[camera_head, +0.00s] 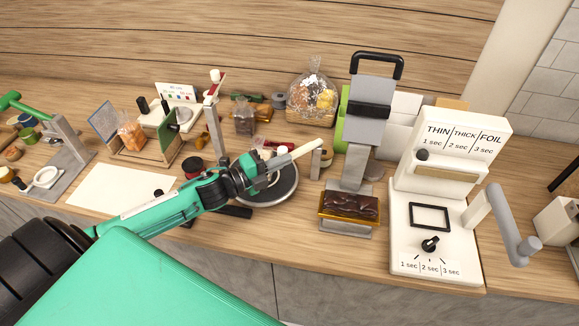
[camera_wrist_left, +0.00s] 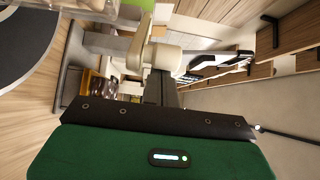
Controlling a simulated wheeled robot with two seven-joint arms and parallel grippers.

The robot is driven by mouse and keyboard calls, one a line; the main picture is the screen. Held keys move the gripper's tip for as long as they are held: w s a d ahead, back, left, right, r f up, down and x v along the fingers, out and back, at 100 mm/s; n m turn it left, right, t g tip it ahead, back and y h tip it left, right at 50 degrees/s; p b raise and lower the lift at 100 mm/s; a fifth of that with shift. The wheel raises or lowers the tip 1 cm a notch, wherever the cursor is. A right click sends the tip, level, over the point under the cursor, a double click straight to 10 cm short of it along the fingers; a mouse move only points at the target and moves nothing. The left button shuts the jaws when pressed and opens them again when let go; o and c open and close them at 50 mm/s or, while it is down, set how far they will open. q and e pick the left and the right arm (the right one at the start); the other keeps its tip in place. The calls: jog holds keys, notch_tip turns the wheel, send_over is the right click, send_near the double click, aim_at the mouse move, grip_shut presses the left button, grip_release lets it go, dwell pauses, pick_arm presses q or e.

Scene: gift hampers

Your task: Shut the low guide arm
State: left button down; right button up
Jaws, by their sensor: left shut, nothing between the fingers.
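My left gripper (camera_head: 316,145) reaches in from the left over the round dark turntable (camera_head: 286,191). Its cream fingers are shut and empty, pointing right toward the grey press stand. In the left wrist view the cream fingers (camera_wrist_left: 163,56) show at the middle. A slim grey post (camera_head: 214,125) with a red and white arm (camera_head: 213,88) at its top stands behind the turntable's left side. I cannot make out a low guide arm for certain; my gripper and wrist cover part of the turntable area. My right gripper is not in view.
The grey press stand (camera_head: 371,125) with a dark brown pack (camera_head: 350,205) stands right of my fingers. The white sealer (camera_head: 434,235) stands further right, with a grey lever (camera_head: 507,225). A wrapped hamper (camera_head: 312,100) is behind. White paper (camera_head: 120,188) lies left.

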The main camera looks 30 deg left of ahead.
pick_arm(q)
jog(key=shift+w+a+f+m+g+h+b, duration=0.15)
jog(key=shift+w+a+m+g+h, duration=0.1)
jog(key=shift+a+m+h, duration=0.15)
jog(key=shift+w+a+r+m+g+h+b, duration=0.1)
jog(key=shift+a+m+g+h+b, duration=0.15)
jog(key=shift+a, duration=0.2)
jog(key=shift+w+a+b, duration=0.3)
jog(key=shift+w+a, duration=0.15)
jog(key=shift+a, duration=0.25)
jog(key=shift+w+a+b, duration=0.3)
jog(key=shift+w+a, duration=0.1)
jog(key=shift+a, duration=0.3)
